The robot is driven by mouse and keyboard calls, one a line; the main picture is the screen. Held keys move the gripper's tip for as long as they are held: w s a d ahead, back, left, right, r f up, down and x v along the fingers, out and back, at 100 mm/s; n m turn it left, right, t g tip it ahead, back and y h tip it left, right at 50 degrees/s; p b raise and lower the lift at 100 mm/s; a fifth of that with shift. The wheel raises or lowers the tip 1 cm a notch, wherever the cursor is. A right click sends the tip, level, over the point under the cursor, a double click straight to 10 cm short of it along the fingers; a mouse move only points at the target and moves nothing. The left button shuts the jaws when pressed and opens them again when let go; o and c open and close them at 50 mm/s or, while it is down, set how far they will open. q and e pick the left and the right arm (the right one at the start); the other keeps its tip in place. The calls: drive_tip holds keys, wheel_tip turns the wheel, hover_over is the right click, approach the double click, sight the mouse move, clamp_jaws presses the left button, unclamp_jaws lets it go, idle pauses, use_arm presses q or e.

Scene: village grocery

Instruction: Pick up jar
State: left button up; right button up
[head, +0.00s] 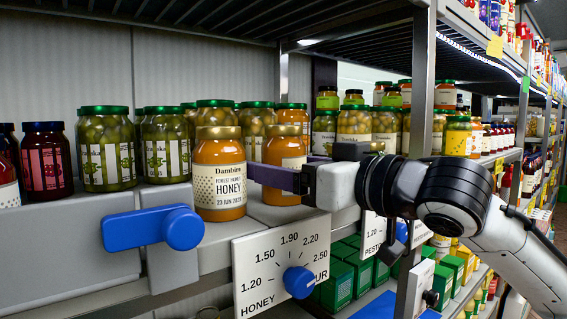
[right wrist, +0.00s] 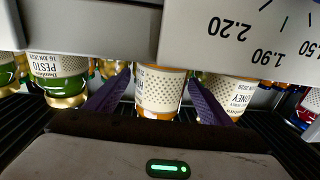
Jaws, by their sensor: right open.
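In the right wrist view, the purple fingers (right wrist: 155,92) are open, one on each side of a honey jar (right wrist: 160,95), which appears upside down. I cannot tell whether they touch it. It appears to be the second orange jar. My left gripper is not in view.
Green-lidded olive jars (head: 107,150) stand on the left. A pesto jar (right wrist: 62,80) and another honey jar (right wrist: 228,95) flank the middle jar. A honey price board (head: 262,262) with a blue knob hangs at the shelf edge. A blue lever (head: 140,228) juts out left.

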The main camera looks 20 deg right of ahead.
drive_tip(key=c, duration=1.3)
drive_tip(key=shift+r, duration=0.1)
drive_tip(key=c, duration=0.4)
wheel_tip(320, 180, up, 9)
drive_tip(key=shift+r+p, duration=0.15)
drive_tip(key=shift+p, duration=0.5)
drive_tip(key=shift+c, duration=0.2)
drive_tip(key=shift+f, duration=0.2)
wheel_tip(320, 180, down, 7)
drive_tip(key=p, duration=0.2)
drive_tip(key=shift+w+a+r+p, duration=0.1)
drive_tip(key=shift+p, duration=0.25)
drive_tip(key=shift+s+f, duration=0.2)
drive_tip(key=shift+f, duration=0.5)
